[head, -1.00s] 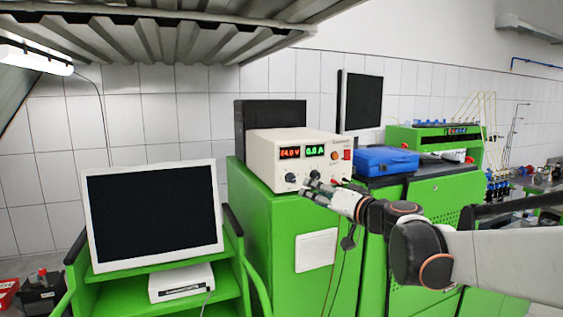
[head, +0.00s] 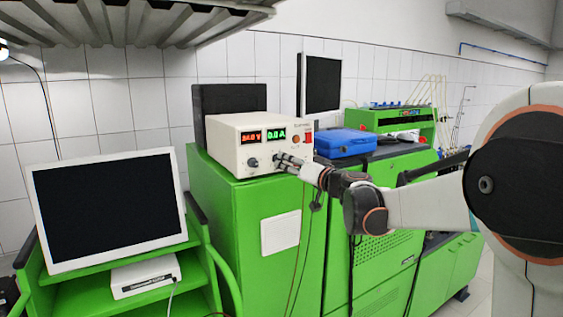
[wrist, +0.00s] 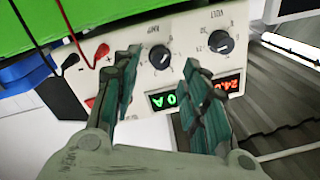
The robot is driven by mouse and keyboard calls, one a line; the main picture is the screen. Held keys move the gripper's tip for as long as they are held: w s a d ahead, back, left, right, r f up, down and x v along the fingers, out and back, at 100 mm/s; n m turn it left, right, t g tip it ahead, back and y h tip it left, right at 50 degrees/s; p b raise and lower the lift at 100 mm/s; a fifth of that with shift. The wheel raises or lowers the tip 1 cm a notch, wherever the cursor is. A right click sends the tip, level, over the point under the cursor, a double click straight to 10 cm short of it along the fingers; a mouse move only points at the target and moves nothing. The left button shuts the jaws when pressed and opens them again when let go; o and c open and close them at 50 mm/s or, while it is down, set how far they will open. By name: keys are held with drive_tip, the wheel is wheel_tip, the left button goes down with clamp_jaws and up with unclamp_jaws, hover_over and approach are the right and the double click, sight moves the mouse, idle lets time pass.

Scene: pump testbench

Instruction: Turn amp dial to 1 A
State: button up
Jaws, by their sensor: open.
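The cream power supply (head: 228,138) stands on a green cabinet. Its green amp display (head: 276,135) reads 0.0 A, beside a red volt display (head: 251,138). The volt dial (head: 252,162) shows in the head view. My gripper (head: 281,158) is at the front panel, right of that dial, and hides part of the panel. In the wrist view, which is upside down, the black amp dial (wrist: 160,57) appears between the fingertips of my open gripper (wrist: 161,63). I cannot tell whether they touch it. The volt dial (wrist: 220,41) is to the right there.
Red and black leads (wrist: 90,50) plug in beside the amp dial and hang down the cabinet (head: 240,210). A blue case (head: 345,142) lies to the right. A monitor (head: 108,208) stands on a green cart at left.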

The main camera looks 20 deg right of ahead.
sight(280, 160)
drive_tip(key=shift+x, duration=1.75)
clamp_jaws()
